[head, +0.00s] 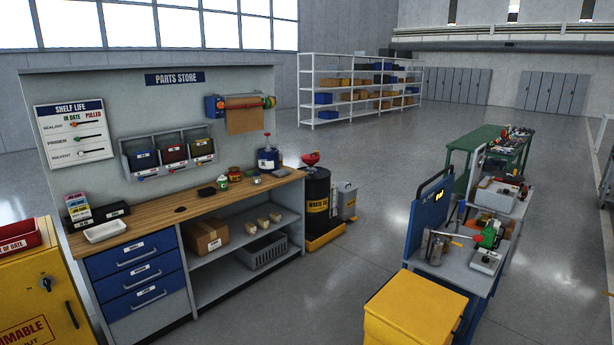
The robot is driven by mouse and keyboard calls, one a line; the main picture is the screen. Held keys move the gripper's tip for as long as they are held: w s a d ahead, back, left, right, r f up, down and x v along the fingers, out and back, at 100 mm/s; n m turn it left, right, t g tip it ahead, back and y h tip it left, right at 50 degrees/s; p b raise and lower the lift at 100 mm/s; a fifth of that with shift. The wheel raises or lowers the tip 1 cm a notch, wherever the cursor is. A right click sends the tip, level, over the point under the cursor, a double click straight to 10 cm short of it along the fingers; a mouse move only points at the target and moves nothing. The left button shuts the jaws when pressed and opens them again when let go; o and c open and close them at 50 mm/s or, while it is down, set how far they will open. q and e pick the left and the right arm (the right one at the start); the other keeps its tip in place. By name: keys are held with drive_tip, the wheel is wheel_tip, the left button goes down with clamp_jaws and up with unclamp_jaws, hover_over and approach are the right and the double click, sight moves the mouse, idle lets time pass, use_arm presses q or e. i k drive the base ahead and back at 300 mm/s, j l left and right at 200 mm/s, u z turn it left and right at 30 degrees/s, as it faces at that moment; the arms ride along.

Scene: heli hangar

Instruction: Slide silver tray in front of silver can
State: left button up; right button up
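A small pale, shallow tray (107,231) lies near the left front edge of the wood-topped bench (180,211); it looks white or light silver. A silver can-like container (436,249) stands on the grey bench at right, beside a blue upright panel (428,220). A flat grey tray-like item (485,263) lies to its right on the same bench; it is too small to tell exactly what it is. I cannot tell for certain which item is the silver tray. Neither of my grippers is in view.
A yellow cabinet (45,300) adjoins the wooden bench at left. A yellow bin (415,310) stands in front of the grey bench. A black waste drum (317,195) stands at the wooden bench's far end. Open floor (340,285) lies between the benches.

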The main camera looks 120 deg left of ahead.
sight(281, 173)
drive_tip(key=u, duration=4.1)
drive_tip(key=i+j+u, duration=0.35)
drive_tip(key=i+u, duration=0.75)
drive_tip(key=i, duration=0.2)
drive_tip(key=i+z, duration=0.2)
drive_tip(key=i, duration=0.3)
drive_tip(key=i+j+z, duration=0.15)
drive_tip(key=i, duration=0.35)
drive_tip(key=i+j+z, duration=0.2)
drive_tip(key=i, duration=0.35)
drive_tip(key=i+l+z, duration=0.2)
drive_tip(key=z, duration=0.25)
drive_tip(key=i+z, duration=0.7)
drive_tip(key=z, duration=0.2)
drive_tip(key=i+z, duration=0.3)
drive_tip(key=z, duration=0.15)
